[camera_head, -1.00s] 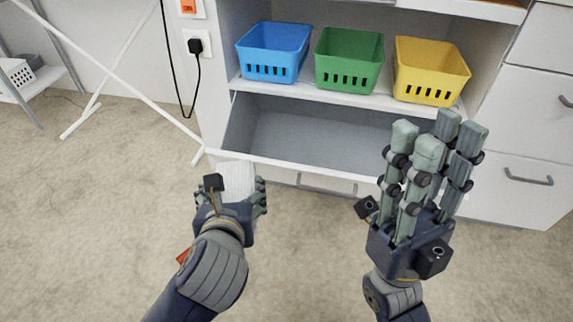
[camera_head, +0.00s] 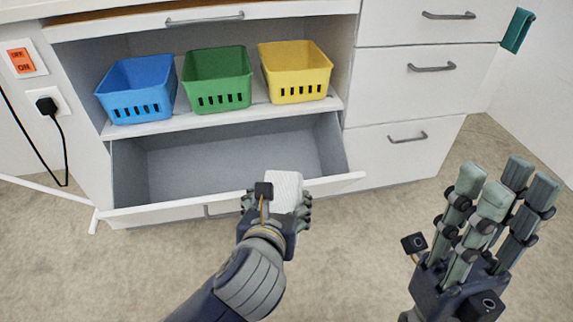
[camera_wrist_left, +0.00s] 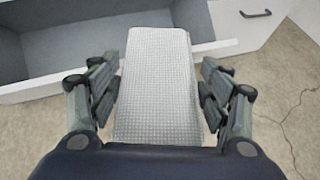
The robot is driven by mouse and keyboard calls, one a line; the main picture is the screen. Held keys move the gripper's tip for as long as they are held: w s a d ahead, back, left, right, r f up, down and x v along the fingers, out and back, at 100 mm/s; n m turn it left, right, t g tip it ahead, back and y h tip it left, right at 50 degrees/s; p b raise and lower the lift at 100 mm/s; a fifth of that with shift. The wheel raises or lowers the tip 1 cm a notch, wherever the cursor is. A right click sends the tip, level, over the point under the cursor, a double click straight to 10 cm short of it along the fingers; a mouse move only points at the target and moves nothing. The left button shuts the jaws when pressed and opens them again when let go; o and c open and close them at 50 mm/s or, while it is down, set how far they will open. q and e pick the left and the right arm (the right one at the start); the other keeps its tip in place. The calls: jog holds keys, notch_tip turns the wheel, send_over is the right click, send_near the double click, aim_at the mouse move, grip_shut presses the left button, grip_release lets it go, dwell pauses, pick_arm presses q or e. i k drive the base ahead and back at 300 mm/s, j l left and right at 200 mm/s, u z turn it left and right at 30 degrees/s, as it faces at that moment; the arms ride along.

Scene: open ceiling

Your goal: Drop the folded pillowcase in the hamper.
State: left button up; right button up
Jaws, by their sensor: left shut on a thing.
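My left gripper (camera_head: 278,197) is shut on the white folded pillowcase (camera_head: 287,186), just in front of the open drawer's front edge. In the left wrist view the pillowcase (camera_wrist_left: 157,85) is a flat, waffle-textured strip between the fingers, its far end overlapping the drawer front. My right gripper (camera_head: 505,190) is open and empty at the right, fingers extended upward. The low drawer (camera_head: 215,172) is pulled out, grey inside and empty where I can see. It may be the hamper; I see no separate one.
Blue (camera_head: 138,90), green (camera_head: 217,80) and yellow (camera_head: 296,72) baskets stand on the shelf above the open drawer. Closed drawers (camera_head: 405,140) are to the right. A black plug and cord (camera_head: 50,108) are on the left wall. The floor (camera_head: 120,275) in front is clear.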

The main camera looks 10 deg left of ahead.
aim_at(234, 169)
jog(key=j+z, duration=0.35)
jog(key=j, duration=0.25)
jog(key=j+z, duration=0.3)
jog(key=j, duration=0.3)
jog(key=k+j+z, duration=0.15)
jog(key=j+z, duration=0.2)
jog(key=j, duration=0.25)
jog(key=i+l, duration=0.15)
jog(key=i, duration=0.15)
